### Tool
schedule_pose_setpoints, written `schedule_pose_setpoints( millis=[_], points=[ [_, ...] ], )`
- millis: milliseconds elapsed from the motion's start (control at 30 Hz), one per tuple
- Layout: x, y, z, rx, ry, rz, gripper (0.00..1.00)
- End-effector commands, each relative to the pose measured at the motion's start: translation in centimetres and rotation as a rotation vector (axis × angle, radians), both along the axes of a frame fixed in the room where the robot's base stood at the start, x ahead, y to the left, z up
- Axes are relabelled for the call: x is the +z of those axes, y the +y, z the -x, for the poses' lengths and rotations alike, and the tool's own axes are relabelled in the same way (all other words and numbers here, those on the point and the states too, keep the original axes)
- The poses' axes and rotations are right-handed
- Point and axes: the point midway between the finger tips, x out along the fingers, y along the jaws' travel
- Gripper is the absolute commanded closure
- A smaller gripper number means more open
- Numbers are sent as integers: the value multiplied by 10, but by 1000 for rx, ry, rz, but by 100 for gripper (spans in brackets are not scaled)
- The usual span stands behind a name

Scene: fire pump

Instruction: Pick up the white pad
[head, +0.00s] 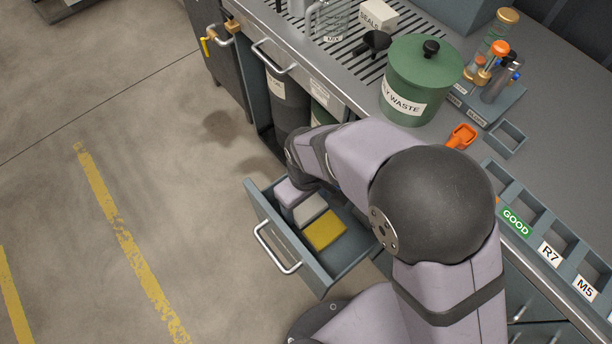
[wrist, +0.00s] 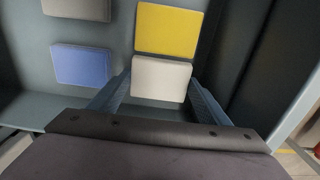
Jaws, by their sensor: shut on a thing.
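The white pad (wrist: 160,79) lies between the two fingers of my gripper (wrist: 160,88) in the wrist view, right beside the yellow pad (wrist: 168,30). The fingers are shut on its sides. The pad looks low in the drawer; whether it is clear of the floor I cannot tell. In the head view my gripper reaches down into the open drawer (head: 262,207), its fingers mostly hidden. A pale pad (head: 311,209) shows there beside the yellow pad (head: 324,231) and looks like the white one.
A blue pad (wrist: 82,65) and a grey pad (wrist: 80,8) lie left in the wrist view. Drawer walls stand close around the pads. Above is the counter with a green waste bin (head: 424,75), an orange tool (head: 461,136) and a row of labelled compartments (head: 535,218).

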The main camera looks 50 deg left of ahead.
Motion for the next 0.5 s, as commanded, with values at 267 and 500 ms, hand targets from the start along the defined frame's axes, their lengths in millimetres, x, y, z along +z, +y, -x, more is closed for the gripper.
schedule_pose_setpoints(
  millis=[267,500],
  points=[
    [39,1,0,0,-1,-5,50],
    [90,2,0,0,-2,-7,50]
  ],
)
